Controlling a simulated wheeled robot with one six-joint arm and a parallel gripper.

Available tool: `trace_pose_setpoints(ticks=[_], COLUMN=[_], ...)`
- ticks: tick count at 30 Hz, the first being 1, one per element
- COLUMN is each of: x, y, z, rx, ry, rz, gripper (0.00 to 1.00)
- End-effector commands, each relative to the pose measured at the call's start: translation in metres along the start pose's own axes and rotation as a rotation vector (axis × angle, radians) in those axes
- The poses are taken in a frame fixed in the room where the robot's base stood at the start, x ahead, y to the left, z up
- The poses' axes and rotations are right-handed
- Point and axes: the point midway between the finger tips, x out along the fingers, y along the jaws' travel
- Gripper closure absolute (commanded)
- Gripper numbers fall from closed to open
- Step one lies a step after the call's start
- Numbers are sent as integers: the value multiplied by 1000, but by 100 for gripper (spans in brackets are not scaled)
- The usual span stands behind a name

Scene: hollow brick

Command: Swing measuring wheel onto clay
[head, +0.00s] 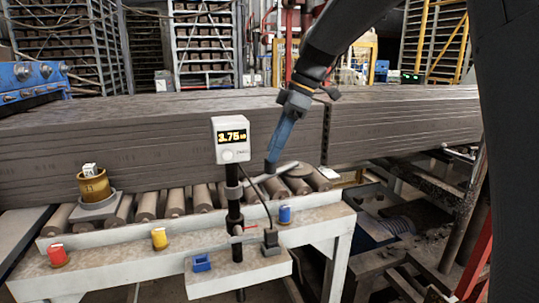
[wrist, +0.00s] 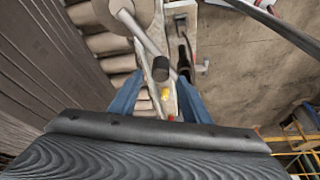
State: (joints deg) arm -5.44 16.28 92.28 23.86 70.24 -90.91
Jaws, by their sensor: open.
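The clay (head: 150,140) is a long dark grey ribbed column on the roller conveyor; it also fills the left of the wrist view (wrist: 35,60). The measuring wheel (wrist: 92,14) is a pale disc at the top of the wrist view, over the rollers beside the clay. I cannot tell whether it touches the clay. Its light grey lever (wrist: 142,38) ends in a dark round grip (wrist: 161,69). My gripper (head: 271,164) reaches down to the lever. Its blue fingers (wrist: 160,84) are open, apart, with the dark grip between or just beyond the tips.
A display box (head: 229,140) reading 3.75 stands on a black post (head: 234,205) left of my gripper. A brass cylinder (head: 94,187) stands at left.

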Motion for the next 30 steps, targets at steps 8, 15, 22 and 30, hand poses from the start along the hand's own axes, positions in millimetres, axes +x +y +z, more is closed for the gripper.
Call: trace_pose_setpoints(ticks=[8,15,22,30], x=[33,39,38,38], y=[-1,0,0,0], z=[0,0,0,0], rx=[1,1,2,2], ry=[-1,-1,-1,-1], rz=[-1,2,2,2], gripper=[57,57,75,100])
